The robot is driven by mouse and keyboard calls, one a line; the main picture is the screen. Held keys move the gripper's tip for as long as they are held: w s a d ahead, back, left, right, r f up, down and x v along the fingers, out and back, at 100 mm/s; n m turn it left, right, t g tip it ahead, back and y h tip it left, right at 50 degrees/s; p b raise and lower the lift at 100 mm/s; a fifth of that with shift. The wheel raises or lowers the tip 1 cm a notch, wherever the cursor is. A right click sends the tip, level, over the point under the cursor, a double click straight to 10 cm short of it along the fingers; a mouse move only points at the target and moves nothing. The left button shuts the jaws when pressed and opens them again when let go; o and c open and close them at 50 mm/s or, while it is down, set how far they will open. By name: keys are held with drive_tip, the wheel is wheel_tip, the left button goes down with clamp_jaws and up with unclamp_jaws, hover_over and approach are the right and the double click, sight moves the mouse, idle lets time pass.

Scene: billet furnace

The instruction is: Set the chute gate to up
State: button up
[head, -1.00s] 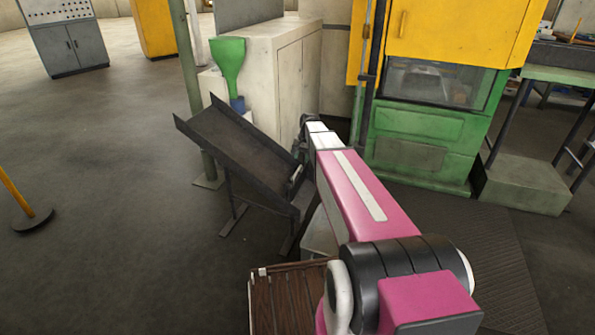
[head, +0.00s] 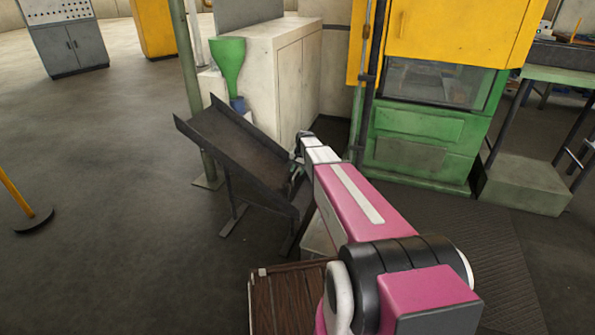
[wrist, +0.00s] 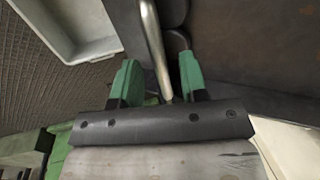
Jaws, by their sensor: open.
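The dark sloping chute (head: 235,140) stands on legs left of my arm in the head view. Its lower right end is partly behind my arm, and I cannot make out the gate's position there. My gripper (wrist: 158,78) has two green fingers, spread apart, in the wrist view. A shiny metal rod (wrist: 152,45), which looks like the gate handle, runs down between the fingers. Gaps show on both sides of it, so the fingers are around it without closing on it. In the head view my gripper is at the chute's lower right edge, small and partly hidden.
A brown slatted crate (head: 262,305) stands on the floor below my arm. A pale tray (wrist: 70,25) shows at the wrist view's upper left. A pale cabinet (head: 285,75) and green-yellow furnace (head: 415,150) stand behind. Floor on the left is mostly clear.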

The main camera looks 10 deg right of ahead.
drive_tip(key=shift+f, duration=0.1)
clamp_jaws()
drive_tip(key=shift+w+a+v, duration=0.15)
drive_tip(key=shift+a+v, duration=0.1)
drive_tip(key=shift+v, duration=1.15)
drive_tip(key=shift+w+a+v, duration=0.15)
drive_tip(key=shift+a+v, duration=0.1)
drive_tip(key=shift+v, duration=1.1)
drive_tip(key=shift+w+a+v, duration=0.15)
drive_tip(key=shift+a+v, duration=0.05)
drive_tip(key=shift+v, duration=1.2)
unclamp_jaws()
drive_tip(key=v, duration=1.1)
